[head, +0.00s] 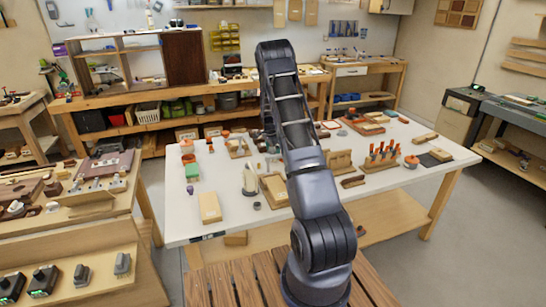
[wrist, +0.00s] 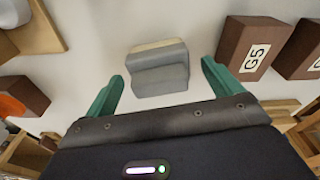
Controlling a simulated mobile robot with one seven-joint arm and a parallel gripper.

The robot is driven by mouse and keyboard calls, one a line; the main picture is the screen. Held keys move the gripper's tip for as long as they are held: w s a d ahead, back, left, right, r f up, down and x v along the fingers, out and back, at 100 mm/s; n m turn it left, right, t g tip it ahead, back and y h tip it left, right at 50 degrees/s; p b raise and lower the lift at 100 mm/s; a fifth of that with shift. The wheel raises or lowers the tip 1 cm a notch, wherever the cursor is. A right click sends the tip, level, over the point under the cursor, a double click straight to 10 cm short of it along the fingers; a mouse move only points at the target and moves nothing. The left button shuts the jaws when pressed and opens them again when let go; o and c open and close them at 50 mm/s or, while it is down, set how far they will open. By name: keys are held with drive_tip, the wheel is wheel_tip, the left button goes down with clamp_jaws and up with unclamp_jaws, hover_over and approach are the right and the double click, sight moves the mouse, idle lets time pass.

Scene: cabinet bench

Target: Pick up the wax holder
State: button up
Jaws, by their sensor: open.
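In the wrist view, a small grey block with a pale, cream-coloured edge (wrist: 158,68) lies on the white tabletop. It may be the wax holder, but no label shows on it. My gripper (wrist: 163,74) has two green fingers spread wide, one on either side of the block's near end in the picture. The fingers do not visibly touch it, and nothing is held. In the head view my arm reaches over the white table (head: 220,224), and it hides the gripper and the block.
A wooden board (wrist: 36,32) and a brown block with an orange part (wrist: 20,98) are to the left. Several tools and wooden pieces crowd the table.

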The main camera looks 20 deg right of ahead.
drive_tip(key=shift+d+f, duration=0.15)
drive_tip(key=shift+f, duration=0.5)
drive_tip(key=c, duration=1.2)
drive_tip(key=shift+o, duration=0.2)
